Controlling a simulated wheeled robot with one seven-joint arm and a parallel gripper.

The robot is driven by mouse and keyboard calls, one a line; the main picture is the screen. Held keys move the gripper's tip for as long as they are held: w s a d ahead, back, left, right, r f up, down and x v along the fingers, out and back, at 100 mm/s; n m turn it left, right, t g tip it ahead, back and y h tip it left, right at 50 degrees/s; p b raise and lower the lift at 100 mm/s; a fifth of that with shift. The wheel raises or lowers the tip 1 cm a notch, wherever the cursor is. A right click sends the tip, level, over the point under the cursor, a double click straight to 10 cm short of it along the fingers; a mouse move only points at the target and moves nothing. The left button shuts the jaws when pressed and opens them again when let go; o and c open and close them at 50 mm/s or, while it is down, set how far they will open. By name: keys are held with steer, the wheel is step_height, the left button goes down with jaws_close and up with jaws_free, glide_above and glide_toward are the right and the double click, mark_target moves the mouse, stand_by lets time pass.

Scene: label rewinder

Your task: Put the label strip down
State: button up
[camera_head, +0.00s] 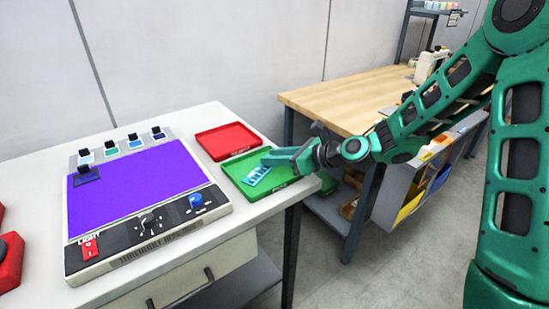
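A small light-blue label strip (256,175) shows at the tip of my gripper, over the green tray (289,192). My gripper (266,162) reaches in from the right, with its fingers pointing left above that tray. The fingers are small in view and partly cover each other, so I cannot tell whether they are closed on the strip. I also cannot tell whether the strip touches the tray floor.
A red tray (228,141) lies behind the green one. A light box with a purple panel (130,195) and knobs stands to the left. Several clipped samples (110,147) line its back. The white table (215,112) ends right of the trays; a wooden bench (345,97) stands beyond.

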steer(key=v, duration=1.2)
steer(key=s+d+f+n+g+h, duration=0.2)
steer(key=s+d+f+n+h, duration=0.15)
steer(key=s+d+n, duration=0.35)
steer(key=s+d+f+n+g+h, duration=0.15)
steer(key=s+d+n+h, duration=0.3)
steer(key=d, duration=0.55)
steer(key=s+d+r+n+g+h, duration=0.1)
steer(key=s+d+r+n+g, duration=0.1)
steer(key=s+d, duration=0.4)
steer(key=s+d+r+n+g+h, duration=0.2)
steer(key=s+d+n, duration=0.3)
steer(key=s, duration=0.9)
steer(key=shift+s+d, duration=0.3)
steer(key=shift+d, duration=0.5)
steer(key=shift+r, duration=0.1)
